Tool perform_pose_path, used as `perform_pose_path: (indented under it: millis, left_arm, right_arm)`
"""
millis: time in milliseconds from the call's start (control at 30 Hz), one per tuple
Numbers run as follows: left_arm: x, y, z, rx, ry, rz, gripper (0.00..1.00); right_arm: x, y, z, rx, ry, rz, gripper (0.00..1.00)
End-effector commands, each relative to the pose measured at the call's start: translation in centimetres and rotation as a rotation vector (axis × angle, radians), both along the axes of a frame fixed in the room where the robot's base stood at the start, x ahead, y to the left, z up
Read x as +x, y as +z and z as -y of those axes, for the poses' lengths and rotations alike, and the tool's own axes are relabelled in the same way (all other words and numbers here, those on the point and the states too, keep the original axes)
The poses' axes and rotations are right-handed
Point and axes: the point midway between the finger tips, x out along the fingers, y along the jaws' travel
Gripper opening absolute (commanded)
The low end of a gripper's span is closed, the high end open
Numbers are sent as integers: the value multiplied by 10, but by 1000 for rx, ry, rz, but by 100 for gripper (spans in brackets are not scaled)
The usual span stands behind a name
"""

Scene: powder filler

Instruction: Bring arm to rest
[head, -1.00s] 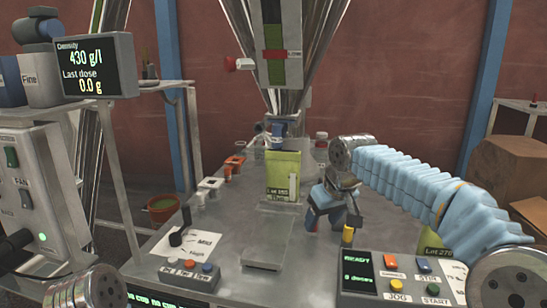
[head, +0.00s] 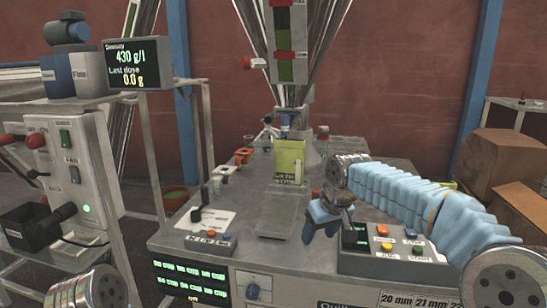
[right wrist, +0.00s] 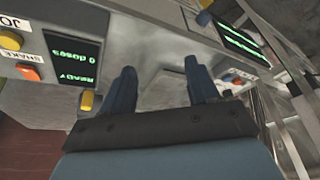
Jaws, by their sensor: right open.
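My right arm, in a pleated blue sleeve, comes in from the right in the head view. Its gripper (head: 320,218) is over the front part of the metal table (head: 225,232), just left of the control box with the READY display. In the right wrist view its two dark blue fingers (right wrist: 157,88) are spread apart with nothing between them. My left gripper is out of view; only a round grey joint of mine shows at the lower left.
A control box (head: 390,268) with coloured buttons stands at the table's front right. A yellow-green bag (head: 288,158) stands below the filler. A smaller button box (head: 205,243) is front left. A cabinet (head: 75,170) with switches stands left. Cardboard boxes (head: 500,158) are at the right.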

Motion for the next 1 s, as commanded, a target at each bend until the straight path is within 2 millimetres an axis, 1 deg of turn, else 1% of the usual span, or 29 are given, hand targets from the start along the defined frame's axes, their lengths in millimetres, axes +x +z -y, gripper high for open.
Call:
perform_pose_path:
  millis: [167, 267, 367, 467, 567, 600, 667, 700, 767, 800, 867, 900, 1000]
  left_arm:
    - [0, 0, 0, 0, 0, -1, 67]
    - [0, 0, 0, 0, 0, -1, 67]
    - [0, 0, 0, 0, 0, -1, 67]
    - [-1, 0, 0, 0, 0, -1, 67]
    - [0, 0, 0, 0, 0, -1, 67]
    - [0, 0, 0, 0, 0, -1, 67]
    - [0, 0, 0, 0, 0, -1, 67]
    - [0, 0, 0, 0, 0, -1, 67]
    - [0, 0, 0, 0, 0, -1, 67]
    - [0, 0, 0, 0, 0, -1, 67]
    - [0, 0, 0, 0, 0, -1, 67]
    - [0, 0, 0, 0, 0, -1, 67]
    - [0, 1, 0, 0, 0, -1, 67]
  right_arm:
    - [3, -40, -6, 19, 0, -27, 60]
    - [3, -72, -9, 36, -3, -48, 60]
    - [-1, -111, -13, 59, -12, -76, 60]
    - [-10, -159, -16, 88, -27, -110, 60]
    - [-29, -219, -18, 128, -55, -157, 60]
    - [-42, -247, -19, 148, -75, -182, 60]
    - [-68, -292, -19, 181, -113, -222, 60]
    - [-89, -321, -19, 203, -144, -248, 60]
    - [-124, -359, -17, 233, -197, -287, 60]
    - [-149, -380, -16, 251, -235, -311, 60]
    - [-186, -405, -14, 271, -291, -344, 60]
    - [-209, -418, -13, 280, -327, -363, 60]
    - [-257, -436, -9, 292, -402, -399, 60]
